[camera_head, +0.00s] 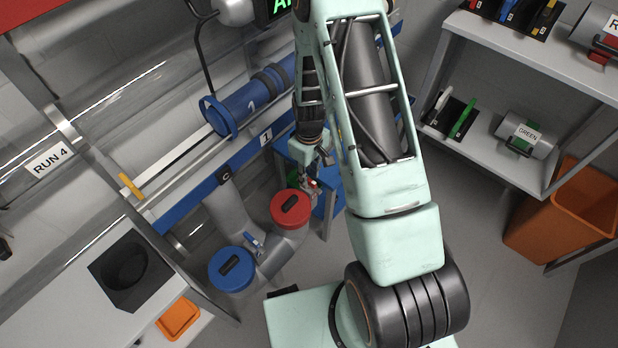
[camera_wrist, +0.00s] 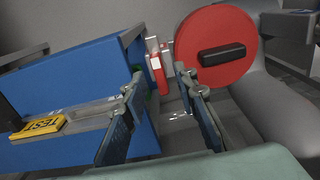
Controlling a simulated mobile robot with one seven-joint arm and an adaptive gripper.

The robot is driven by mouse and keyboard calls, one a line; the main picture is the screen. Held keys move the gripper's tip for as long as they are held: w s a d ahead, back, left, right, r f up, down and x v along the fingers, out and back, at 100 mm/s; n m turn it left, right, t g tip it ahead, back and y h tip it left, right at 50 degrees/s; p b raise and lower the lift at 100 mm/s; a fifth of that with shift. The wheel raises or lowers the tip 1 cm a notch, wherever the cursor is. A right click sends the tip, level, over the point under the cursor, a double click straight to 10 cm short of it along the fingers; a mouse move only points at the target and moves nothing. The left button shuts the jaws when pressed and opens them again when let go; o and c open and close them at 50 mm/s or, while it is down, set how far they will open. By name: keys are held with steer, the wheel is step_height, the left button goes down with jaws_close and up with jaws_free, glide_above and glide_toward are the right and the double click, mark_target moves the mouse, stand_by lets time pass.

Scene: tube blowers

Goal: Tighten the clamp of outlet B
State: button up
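A pipe outlet with a red cap (camera_head: 291,207) carries a small clamp with a red lever (camera_head: 312,184); no letter B shows on it. In the wrist view the red cap (camera_wrist: 225,48) with its black handle is at the upper right, and the red lever (camera_wrist: 157,74) stands upright to its left. My gripper (camera_wrist: 159,76) is open, with one finger on each side of the view and the red lever seen in the gap between the tips. I cannot tell if they touch it. In the head view my gripper (camera_head: 310,160) is partly hidden, just above the clamp.
A blue-capped outlet (camera_head: 231,270) with a blue-lever clamp (camera_head: 254,243) is at lower left, near a C label (camera_head: 225,177). A blue box (camera_wrist: 75,80) with a yellow TEST tag (camera_wrist: 38,128) stands close left of my gripper. Shelves and an orange bin (camera_head: 560,215) are at right.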

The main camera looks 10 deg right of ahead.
steer(key=shift+f, duration=0.55)
jaws_close()
